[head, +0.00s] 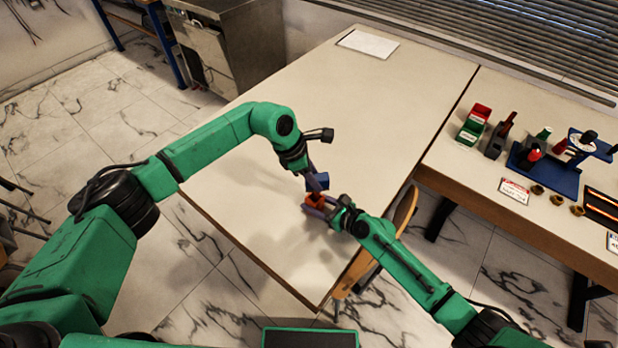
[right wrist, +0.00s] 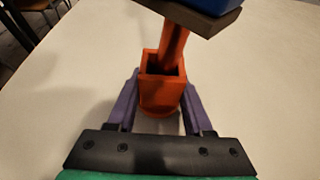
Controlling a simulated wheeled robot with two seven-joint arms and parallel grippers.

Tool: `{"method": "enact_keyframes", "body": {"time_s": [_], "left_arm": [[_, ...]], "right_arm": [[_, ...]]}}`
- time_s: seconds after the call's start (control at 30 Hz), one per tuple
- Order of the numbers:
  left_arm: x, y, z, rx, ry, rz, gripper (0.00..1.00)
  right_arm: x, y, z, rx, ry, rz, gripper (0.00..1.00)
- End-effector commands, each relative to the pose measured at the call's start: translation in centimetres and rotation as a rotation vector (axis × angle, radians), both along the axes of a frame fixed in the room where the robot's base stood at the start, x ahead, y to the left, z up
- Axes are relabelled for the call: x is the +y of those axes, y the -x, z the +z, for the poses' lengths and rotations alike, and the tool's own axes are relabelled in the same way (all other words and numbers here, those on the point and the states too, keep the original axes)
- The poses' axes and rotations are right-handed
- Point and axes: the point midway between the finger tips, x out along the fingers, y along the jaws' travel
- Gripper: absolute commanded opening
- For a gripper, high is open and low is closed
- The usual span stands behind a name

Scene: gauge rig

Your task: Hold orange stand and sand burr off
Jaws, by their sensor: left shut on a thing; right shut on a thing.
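The orange stand (head: 316,198) is over the near part of the light table; the right wrist view shows its square hollow lower part (right wrist: 160,98) and a slanting post rising from it. My right gripper (head: 314,204) is shut on the lower part, with its purple fingers (right wrist: 160,90) on both sides. My left gripper (head: 317,180) is shut on a blue block (head: 318,184) just above the stand. In the right wrist view the block (right wrist: 212,4) has a brown-grey underside and covers the post's top. Any burr is hidden, and I cannot tell whether block and post touch.
The light table (head: 330,95) is mostly clear, with a white sheet (head: 368,44) at its far end. A second table at the right holds red and green bins (head: 472,124), a blue fixture (head: 545,178) and several brass-coloured rings (head: 557,200). A wooden chair (head: 404,212) stands between the tables.

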Motion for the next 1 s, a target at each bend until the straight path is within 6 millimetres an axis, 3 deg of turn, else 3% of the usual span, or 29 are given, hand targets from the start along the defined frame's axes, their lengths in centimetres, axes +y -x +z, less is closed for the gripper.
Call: {"method": "enact_keyframes", "body": {"time_s": [0.03,0.47,1.0], "left_arm": [[0.0,0.3,-0.8,0.009,-0.014,-0.002,0.0],[-0.8,0.2,-0.8,0.006,-0.011,-0.002,0.0],[2.3,0.6,-0.9,0.009,-0.014,0.0,0.0]], "right_arm": [[0.0,0.1,-0.2,0.0,0.002,0.003,0.0],[0.2,0.1,0.0,-0.003,0.001,0.006,0.0],[0.2,0.0,0.1,-0.003,-0.002,0.003,0.0]]}}
